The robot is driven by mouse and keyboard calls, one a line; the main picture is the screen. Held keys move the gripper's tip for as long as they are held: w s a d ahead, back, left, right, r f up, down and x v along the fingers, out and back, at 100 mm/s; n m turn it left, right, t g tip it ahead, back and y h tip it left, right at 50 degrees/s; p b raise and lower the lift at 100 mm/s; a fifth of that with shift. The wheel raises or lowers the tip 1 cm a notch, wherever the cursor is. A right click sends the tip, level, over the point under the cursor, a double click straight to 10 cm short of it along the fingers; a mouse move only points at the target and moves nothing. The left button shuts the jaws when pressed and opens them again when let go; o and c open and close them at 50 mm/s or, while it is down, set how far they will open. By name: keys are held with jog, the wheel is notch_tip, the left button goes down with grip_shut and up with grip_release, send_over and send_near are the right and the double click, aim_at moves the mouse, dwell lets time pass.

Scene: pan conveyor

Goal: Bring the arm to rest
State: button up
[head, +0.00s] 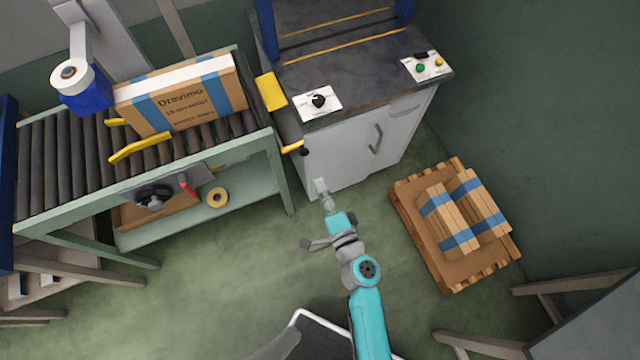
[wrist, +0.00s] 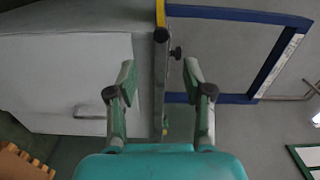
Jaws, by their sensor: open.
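My gripper (head: 321,187) is at the end of my teal arm, in front of the white cabinet (head: 350,150) in the head view. In the wrist view its two fingers (wrist: 160,78) stand apart with nothing held between them. The cabinet's pale side and a handle show behind the left finger there. A grey upright edge with a dark knob appears beyond the gap between the fingers; I cannot tell its distance.
A roller conveyor (head: 60,165) at left carries a blue-taped carton (head: 190,98) between yellow guides. A pallet (head: 425,235) with flat blue-taped cartons (head: 462,215) lies at right. A control panel (head: 427,65) sits on the cabinet top.

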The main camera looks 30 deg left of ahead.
dwell(0.4)
jog(key=s+d+f+n+t+h, duration=0.1)
jog(key=s+d+h, duration=0.3)
jog(key=s+d, duration=0.55)
jog(key=s+d+f+n+t+h, duration=0.1)
jog(key=s+d+h, duration=0.35)
jog(key=d, duration=0.95)
jog(key=s+d+r+n+h, duration=0.2)
jog(key=s+d+r, duration=0.2)
jog(key=s+r, duration=0.2)
jog(key=s+d+r+n+t+h, duration=0.1)
jog(key=s+d+r+n+h, duration=0.2)
jog(key=r, duration=0.7)
jog(key=s+d, duration=0.2)
jog(key=s, duration=0.1)
jog(key=shift+s+d+r, duration=0.15)
jog(key=shift+s+r, duration=0.1)
jog(key=shift+s, duration=0.15)
